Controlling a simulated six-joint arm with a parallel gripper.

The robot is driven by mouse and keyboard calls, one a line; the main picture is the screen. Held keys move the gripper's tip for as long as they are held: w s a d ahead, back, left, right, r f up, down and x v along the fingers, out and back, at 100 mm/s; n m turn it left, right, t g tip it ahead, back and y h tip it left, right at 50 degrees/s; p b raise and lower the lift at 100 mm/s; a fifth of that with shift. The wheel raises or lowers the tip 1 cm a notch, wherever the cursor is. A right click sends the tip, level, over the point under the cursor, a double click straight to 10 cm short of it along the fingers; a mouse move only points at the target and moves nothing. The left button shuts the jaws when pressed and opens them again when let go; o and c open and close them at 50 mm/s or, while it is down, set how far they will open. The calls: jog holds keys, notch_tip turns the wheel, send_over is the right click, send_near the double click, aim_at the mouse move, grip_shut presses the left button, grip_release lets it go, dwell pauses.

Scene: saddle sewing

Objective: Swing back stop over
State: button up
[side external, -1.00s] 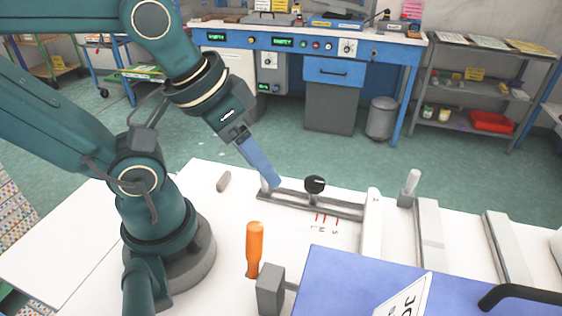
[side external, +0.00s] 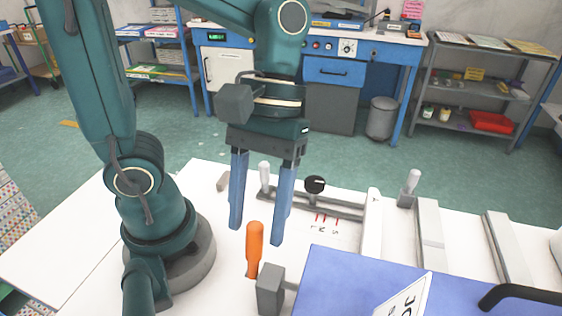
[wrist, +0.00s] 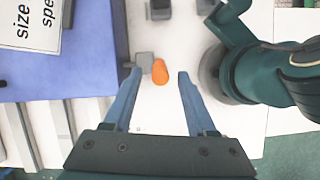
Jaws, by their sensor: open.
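An orange handle (side external: 254,248) stands upright beside a grey block (side external: 270,290) at the near left corner of the blue panel. My gripper (side external: 256,232) points down with its two blue fingers spread apart. In the side view its fingertips are near the top of the orange handle. In the wrist view the orange handle (wrist: 160,72) shows between the open fingertips (wrist: 157,74), touching neither. The grey block (wrist: 145,61) lies just left of the handle there. I cannot tell which part is the back stop.
A grey rail (side external: 330,207) with a white-tipped lever (side external: 265,177) and a black knob (side external: 315,184) lies behind the fingers. The blue panel (side external: 345,275) fills the near right. A small grey piece (side external: 223,181) lies on the white table, bare at left.

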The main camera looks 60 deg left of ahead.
jog(key=shift+x, duration=1.45)
grip_shut()
dwell(0.4)
